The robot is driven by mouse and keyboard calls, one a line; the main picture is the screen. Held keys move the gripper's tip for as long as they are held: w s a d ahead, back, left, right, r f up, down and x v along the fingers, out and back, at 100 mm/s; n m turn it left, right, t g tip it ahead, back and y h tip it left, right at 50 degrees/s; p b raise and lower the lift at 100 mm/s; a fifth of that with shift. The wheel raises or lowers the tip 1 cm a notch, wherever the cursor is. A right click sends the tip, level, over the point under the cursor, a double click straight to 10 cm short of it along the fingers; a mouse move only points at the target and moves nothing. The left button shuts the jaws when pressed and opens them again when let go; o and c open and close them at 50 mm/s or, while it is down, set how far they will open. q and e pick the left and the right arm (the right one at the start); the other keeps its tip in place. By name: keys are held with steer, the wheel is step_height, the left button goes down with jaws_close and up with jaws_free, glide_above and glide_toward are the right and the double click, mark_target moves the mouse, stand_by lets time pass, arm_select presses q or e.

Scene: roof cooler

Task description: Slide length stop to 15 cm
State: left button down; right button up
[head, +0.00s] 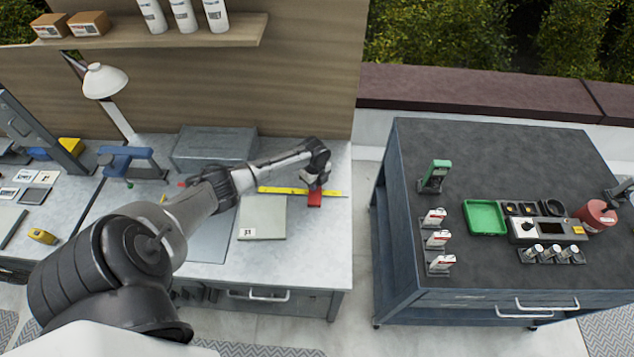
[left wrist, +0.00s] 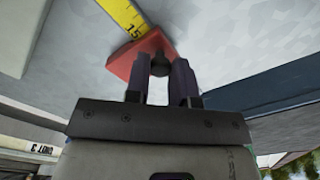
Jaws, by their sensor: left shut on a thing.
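The red length stop (head: 315,198) sits at the yellow ruler (head: 275,190) on the left bench, towards the ruler's right part. In the left wrist view the red stop (left wrist: 128,66) lies against the ruler (left wrist: 124,16), with the printed number 15 showing right beside the stop's edge. My left gripper (head: 318,182) reaches down over the stop. In the left wrist view its two fingers (left wrist: 160,72) are closed around a small dark knob (left wrist: 160,62) on the stop. My right gripper is not in view; only a bit of dark arm may show at the right edge.
A grey board marked 31 (head: 264,218) lies just in front of the ruler. A grey box (head: 214,145) and a blue clamp-like tool (head: 128,162) stand behind and left. A gap separates this bench from the dark cart (head: 400,255) on the right.

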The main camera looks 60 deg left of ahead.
arm_select(q)
steer(key=shift+s+a, duration=0.2)
steer(key=shift+s, duration=0.05)
steer(key=c, duration=1)
jaws_free()
steer(key=shift+s, duration=0.1)
step_height(320, 180, up, 14)
steer(key=shift+f+p, duration=0.1)
steer(key=shift+p, duration=0.25)
